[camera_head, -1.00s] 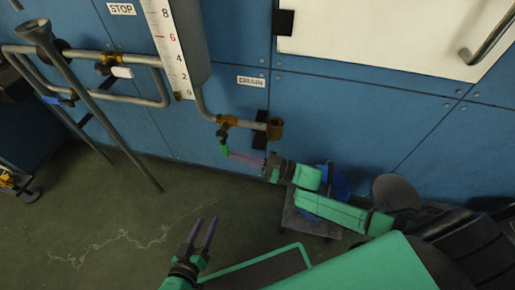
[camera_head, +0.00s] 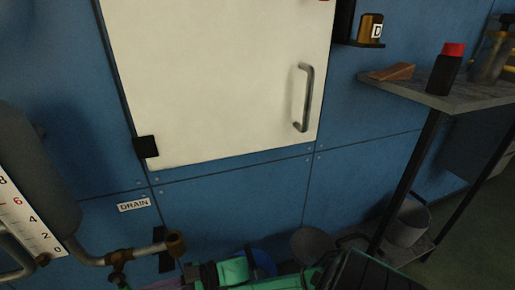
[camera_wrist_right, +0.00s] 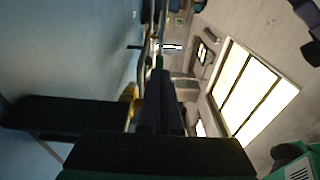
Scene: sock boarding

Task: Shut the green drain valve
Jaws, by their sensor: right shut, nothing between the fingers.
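The drain valve's brass body (camera_head: 118,257) is on the pipe at the lower left of the head view, below the DRAIN label (camera_head: 134,205). Its green handle is cut off by the bottom edge, so I cannot tell its position there. My right gripper (camera_head: 158,285) shows only partly at that edge, just below and right of the valve. In the right wrist view the right gripper's dark fingers (camera_wrist_right: 163,92) are together and empty. A brass fitting (camera_wrist_right: 130,92) lies close beside them; contact with the handle is unclear. My left gripper is out of view.
The pipe's brass open end (camera_head: 175,243) juts out near my right arm. A gauge (camera_head: 30,220) stands at the left. A white door (camera_head: 220,75) is above. A shelf (camera_head: 455,98) with a black-and-red bottle (camera_head: 445,70) and a grey bucket (camera_head: 408,226) are right.

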